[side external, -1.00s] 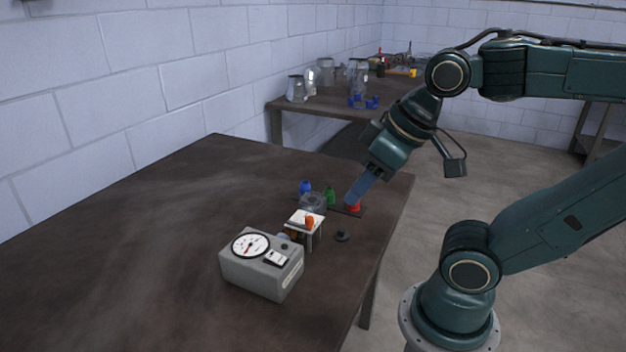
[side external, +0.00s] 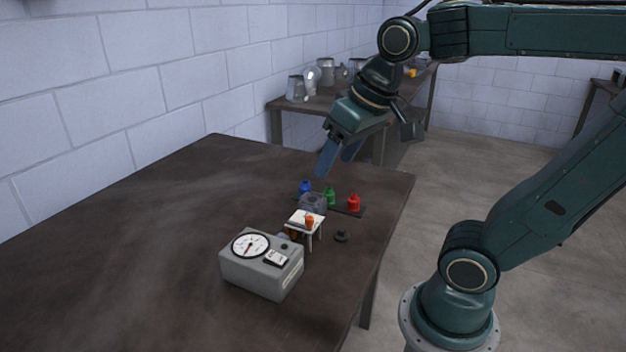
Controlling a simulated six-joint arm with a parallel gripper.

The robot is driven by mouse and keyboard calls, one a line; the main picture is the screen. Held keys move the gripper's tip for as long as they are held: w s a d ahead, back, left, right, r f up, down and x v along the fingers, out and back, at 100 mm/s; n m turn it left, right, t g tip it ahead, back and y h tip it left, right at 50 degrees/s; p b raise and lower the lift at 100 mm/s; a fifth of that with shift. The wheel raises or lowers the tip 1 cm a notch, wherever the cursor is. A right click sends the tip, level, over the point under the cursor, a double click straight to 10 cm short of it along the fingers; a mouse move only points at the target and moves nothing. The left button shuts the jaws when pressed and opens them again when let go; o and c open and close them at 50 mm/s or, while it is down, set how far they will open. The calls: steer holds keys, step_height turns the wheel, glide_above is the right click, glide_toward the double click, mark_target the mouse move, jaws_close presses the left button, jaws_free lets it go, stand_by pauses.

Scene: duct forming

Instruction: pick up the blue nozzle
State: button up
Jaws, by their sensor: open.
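The blue nozzle (side external: 305,187) stands at the left end of a row on a dark strip on the table, partly behind a grey round part. The green nozzle (side external: 329,194) stands in the middle and the red nozzle (side external: 353,202) at the right end. My gripper (side external: 332,172) is open and empty. Its two blue-grey fingers point down above the row, a little above and to the right of the blue nozzle in the picture. It appears apart from all the nozzles.
A grey gauge box (side external: 262,265) stands in front. Beside it are a small white stand (side external: 304,222) with an orange piece (side external: 309,221), the grey round part (side external: 312,203) and a small black knob (side external: 341,236). The table's left side is clear.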

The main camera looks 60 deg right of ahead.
steer(key=w+d+r+m+g, duration=0.1)
steer(key=w+d+m, duration=0.35)
steer(key=w, duration=0.35)
steer(key=m+g, duration=0.4)
steer(key=m, duration=0.7)
glide_above(306, 182)
step_height(306, 182, down, 16)
steer(key=shift+r, duration=0.2)
steer(key=shift+f, duration=0.1)
steer(key=shift+f, duration=4.2)
